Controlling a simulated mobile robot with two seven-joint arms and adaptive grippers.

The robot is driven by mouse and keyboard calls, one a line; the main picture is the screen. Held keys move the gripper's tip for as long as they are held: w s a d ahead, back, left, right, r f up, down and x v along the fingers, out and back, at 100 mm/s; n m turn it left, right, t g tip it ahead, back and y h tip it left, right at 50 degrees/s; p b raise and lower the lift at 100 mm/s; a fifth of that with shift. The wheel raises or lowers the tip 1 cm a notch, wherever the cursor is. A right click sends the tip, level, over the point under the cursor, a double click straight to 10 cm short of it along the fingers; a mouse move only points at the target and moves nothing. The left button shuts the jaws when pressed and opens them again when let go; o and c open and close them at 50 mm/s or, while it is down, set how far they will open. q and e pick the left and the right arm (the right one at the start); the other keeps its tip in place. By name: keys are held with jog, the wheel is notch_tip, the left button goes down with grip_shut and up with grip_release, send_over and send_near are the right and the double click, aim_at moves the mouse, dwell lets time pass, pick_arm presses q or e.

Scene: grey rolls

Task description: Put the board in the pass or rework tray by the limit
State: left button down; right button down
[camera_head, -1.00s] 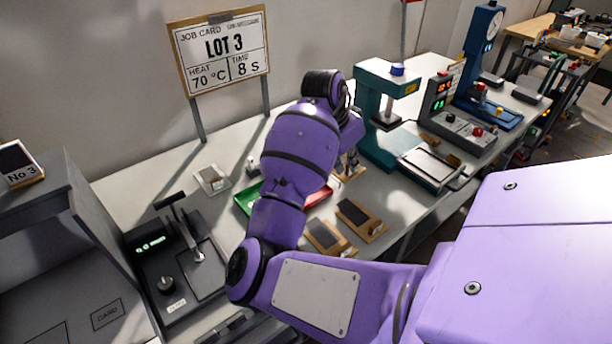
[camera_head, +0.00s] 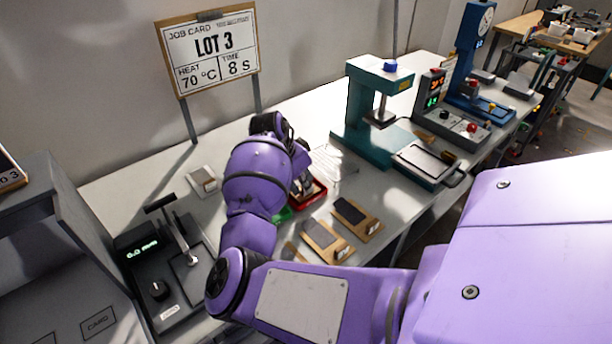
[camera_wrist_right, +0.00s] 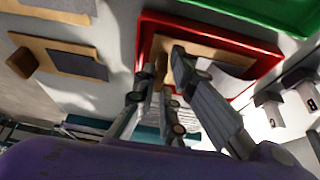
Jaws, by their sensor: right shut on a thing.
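In the right wrist view, the fingers (camera_wrist_right: 165,68) grip the edge of the board (camera_wrist_right: 209,49), which lies within the outline of the red tray (camera_wrist_right: 145,32). I cannot tell whether the board touches the tray floor. The green tray (camera_head: 284,215) is mostly hidden behind my right arm; its corner shows in the wrist view (camera_wrist_right: 265,10). My left gripper is not in view.
A lever gauge with a green display (camera_head: 142,250) stands left. A teal press (camera_head: 365,110) stands right. The job card (camera_head: 212,50) reads Lot 3, 70 °C, 8 s.

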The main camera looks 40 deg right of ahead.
jog(key=c, duration=1.8)
grip_release()
jog(key=v, duration=1.2)
jog(key=shift+r, duration=0.1)
jog(key=shift+s+d, duration=0.1)
